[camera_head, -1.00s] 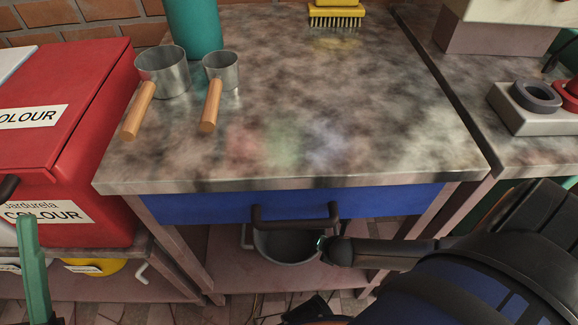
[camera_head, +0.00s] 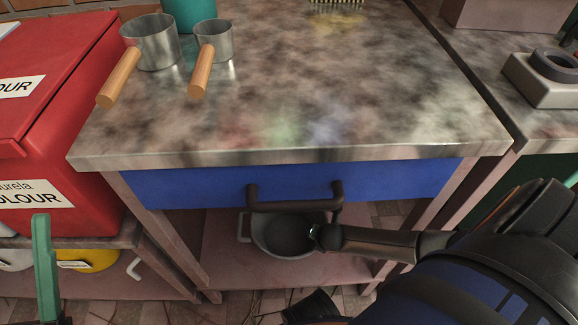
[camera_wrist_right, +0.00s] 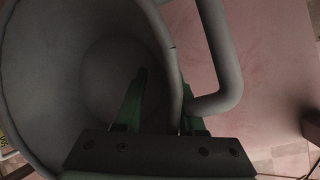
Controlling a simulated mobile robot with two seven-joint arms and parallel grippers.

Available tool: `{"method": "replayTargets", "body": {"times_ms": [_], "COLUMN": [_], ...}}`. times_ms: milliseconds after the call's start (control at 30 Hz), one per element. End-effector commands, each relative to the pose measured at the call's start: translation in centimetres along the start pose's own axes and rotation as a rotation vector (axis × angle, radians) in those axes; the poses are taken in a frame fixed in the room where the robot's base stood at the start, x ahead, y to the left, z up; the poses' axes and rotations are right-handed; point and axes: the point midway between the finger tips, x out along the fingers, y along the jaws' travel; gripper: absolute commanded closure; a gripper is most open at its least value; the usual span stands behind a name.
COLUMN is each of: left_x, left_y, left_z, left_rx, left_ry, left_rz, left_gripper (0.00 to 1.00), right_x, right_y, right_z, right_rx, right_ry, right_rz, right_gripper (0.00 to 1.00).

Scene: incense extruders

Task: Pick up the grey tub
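The grey tub (camera_head: 278,236) is a round open pan with side handles. It stands on the lower shelf (camera_head: 225,265), below the blue drawer (camera_head: 200,185). In the right wrist view the tub (camera_wrist_right: 60,80) fills the left half, with one handle (camera_wrist_right: 228,60) at its right. My right gripper (camera_wrist_right: 163,95) straddles the rim near that handle. One green finger is inside the tub and the other outside, partly hidden by the wall. The fingers are apart, with a gap to the wall. Only a green finger of my left gripper (camera_head: 45,265) shows, at lower left.
The dark drawer handle (camera_head: 295,206) juts out just above the tub. Two metal cups (camera_head: 155,45) with wooden handles stand on the tabletop (camera_head: 350,90). A red box (camera_head: 50,110) is at left, with a yellow tub (camera_head: 90,260) below. A table leg (camera_head: 440,205) stands at right.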

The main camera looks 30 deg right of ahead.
Motion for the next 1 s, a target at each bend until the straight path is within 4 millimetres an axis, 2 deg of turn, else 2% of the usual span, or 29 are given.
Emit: {"method": "replayTargets", "body": {"times_ms": [33, 300, 367, 1000], "left_x": [0.03, 0.04, 0.04, -0.04], "left_y": [-0.03, -0.09, -0.09, -0.05], "left_z": [-0.04, -0.11, -0.12, -0.09], "left_rx": [-0.002, -0.004, -0.004, 0.001], "left_ry": [0.000, 0.003, 0.003, 0.003], "left_rz": [-0.002, -0.007, -0.007, 0.000], "left_gripper": [0.50, 0.50, 0.50, 0.50], "right_x": [-0.04, -0.05, -0.05, -0.04], "right_y": [0.00, -0.02, -0.03, -0.05], "right_z": [0.01, 0.00, 0.00, 0.00], "right_rx": [0.000, 0.000, 0.000, 0.000], "right_ry": [0.000, 0.000, 0.000, 0.000], "right_rz": [0.000, 0.000, 0.000, -0.001], "right_gripper": [0.65, 0.95, 1.00, 1.00]}}
